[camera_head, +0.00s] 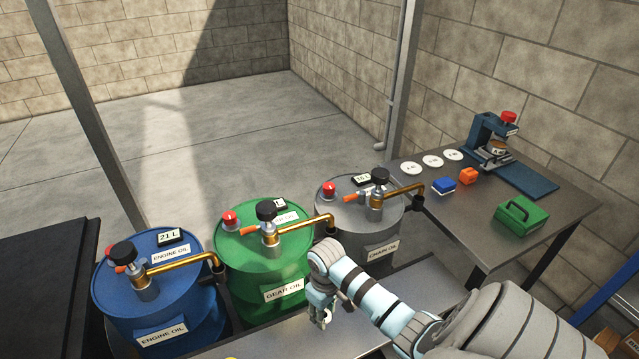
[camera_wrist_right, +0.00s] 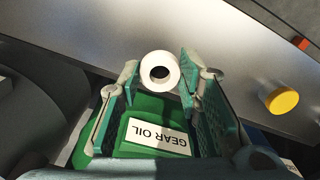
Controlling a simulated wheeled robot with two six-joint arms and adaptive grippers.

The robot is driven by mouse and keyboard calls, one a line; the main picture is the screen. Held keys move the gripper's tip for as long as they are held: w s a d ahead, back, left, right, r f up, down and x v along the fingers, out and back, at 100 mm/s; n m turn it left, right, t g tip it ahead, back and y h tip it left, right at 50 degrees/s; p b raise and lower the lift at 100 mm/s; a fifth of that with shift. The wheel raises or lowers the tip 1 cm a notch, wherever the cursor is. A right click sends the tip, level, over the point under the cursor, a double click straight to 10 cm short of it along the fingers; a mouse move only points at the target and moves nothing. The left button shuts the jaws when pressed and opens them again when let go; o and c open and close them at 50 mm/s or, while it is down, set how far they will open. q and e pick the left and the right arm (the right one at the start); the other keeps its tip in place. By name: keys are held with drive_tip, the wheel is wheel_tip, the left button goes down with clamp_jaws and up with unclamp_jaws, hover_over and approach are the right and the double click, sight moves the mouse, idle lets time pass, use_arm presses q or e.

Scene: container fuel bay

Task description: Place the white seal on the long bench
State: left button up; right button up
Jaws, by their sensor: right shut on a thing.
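The white seal (camera_wrist_right: 160,71), a small white ring with a dark hole, is between the fingertips of my right gripper (camera_wrist_right: 160,80) in the wrist view. My right gripper (camera_head: 320,314) is shut on it and hangs over the long grey metal bench (camera_head: 410,299), in front of the green drum. The bench (camera_wrist_right: 225,45) also shows beyond the seal in the wrist view. In the head view the seal is mostly hidden by the gripper. My left gripper is not in view.
Blue (camera_head: 160,296), green (camera_head: 265,260) and grey (camera_head: 352,225) oil drums with brass taps stand behind the bench. A yellow round cap (camera_wrist_right: 282,101) lies on the bench. A side table (camera_head: 462,222) at right holds white discs, blocks and a blue press (camera_head: 487,140).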

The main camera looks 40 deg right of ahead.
sight(324, 336)
wheel_tip(324, 336, down, 11)
drive_tip(key=b, duration=0.4)
drive_tip(key=shift+r, duration=0.2)
drive_tip(key=o, duration=0.5)
drive_tip(key=shift+f, duration=0.15)
drive_tip(key=shift+c, duration=0.2)
drive_tip(key=o, duration=0.4)
drive_tip(key=shift+o, duration=0.2)
